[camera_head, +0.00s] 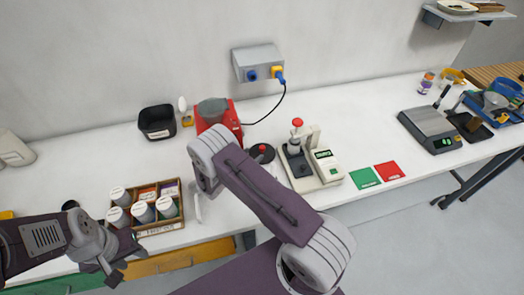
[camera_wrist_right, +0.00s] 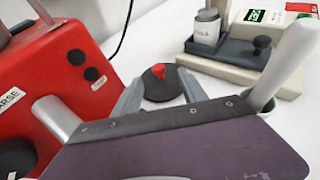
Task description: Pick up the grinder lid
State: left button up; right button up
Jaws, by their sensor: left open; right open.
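The grinder lid looks like a black disc with a red knob. It lies on the white table just right of the red grinder (camera_head: 229,116), and I see the lid (camera_head: 262,153) beside my right arm. In the right wrist view the lid (camera_wrist_right: 160,92) shows beyond and between the fingertips of my right gripper (camera_wrist_right: 160,80). That gripper is open and empty; contact with the lid cannot be seen. In the head view my right arm mostly hides it. My left gripper (camera_head: 112,268) is open and empty at the table's front edge, below the wooden tray.
A white and grey device (camera_head: 315,168) stands close right of the lid. Green (camera_head: 365,178) and red (camera_head: 389,171) cards and a scale (camera_head: 430,130) lie further right. A black bin (camera_head: 157,122) stands behind.

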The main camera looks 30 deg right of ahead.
aim_at(261, 149)
jog(key=x, duration=0.3)
jog(key=shift+w+f, duration=0.25)
jog(key=shift+w, duration=0.05)
jog(key=p+x, duration=0.2)
jog(key=x, duration=0.1)
jog(key=shift+s+d+r, duration=0.1)
jog(key=shift+d+r, duration=0.05)
jog(key=shift+d, duration=0.15)
jog(key=shift+d+f, duration=0.2)
jog(key=shift+d, duration=0.1)
jog(key=shift+w+d+f, duration=0.15)
jog(key=shift+w+f, duration=0.05)
jog(key=shift+w, duration=0.05)
pick_arm(q)
jog(key=r, duration=0.2)
jog(key=shift+w+d+r, duration=0.25)
jog(key=shift+r, duration=0.05)
pick_arm(e)
grip_shut()
